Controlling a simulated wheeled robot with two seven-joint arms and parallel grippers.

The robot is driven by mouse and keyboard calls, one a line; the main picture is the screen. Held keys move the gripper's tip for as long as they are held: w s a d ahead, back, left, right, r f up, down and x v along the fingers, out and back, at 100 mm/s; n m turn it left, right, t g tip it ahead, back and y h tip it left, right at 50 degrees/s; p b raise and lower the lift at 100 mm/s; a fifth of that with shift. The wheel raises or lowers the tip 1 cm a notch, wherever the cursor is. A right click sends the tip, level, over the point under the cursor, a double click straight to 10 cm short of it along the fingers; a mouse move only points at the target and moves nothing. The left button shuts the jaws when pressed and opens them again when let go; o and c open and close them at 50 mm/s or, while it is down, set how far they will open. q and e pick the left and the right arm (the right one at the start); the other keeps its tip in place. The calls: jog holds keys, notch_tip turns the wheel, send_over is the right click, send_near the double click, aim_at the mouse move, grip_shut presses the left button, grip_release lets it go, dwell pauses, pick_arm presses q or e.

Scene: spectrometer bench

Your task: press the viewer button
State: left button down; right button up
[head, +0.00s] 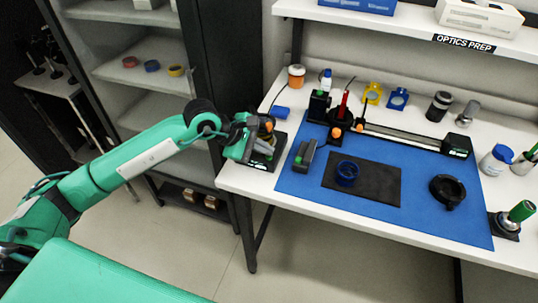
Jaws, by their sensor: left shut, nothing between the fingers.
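My left gripper (268,139) is shut and empty. It is above the left end of the bench, over a small black box (264,163) that it partly covers. A small green spot (282,138) shows at the box's right side. Just right of it, a grey and black device (305,154) stands on the blue mat's left edge, with a small green and orange part low on its near side. I cannot tell for sure which one is the viewer, nor whether the gripper touches the box. My right gripper is not in view.
The blue mat (420,222) bears a black pad (380,184) with a blue ring (347,173), a black ring mount (447,190) and a rail (405,134) with holders. A shelf (400,22) overhangs the back.

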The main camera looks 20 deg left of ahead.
pick_arm(q)
jog(key=shift+f+b, duration=0.3)
jog(key=shift+b, duration=0.05)
jog(key=shift+r, duration=0.15)
dwell(0.3)
jog(key=shift+r, duration=0.6)
notch_tip(320, 180, up, 6)
jog(key=p, duration=0.1)
jog(key=shift+p, duration=0.3)
dwell(0.5)
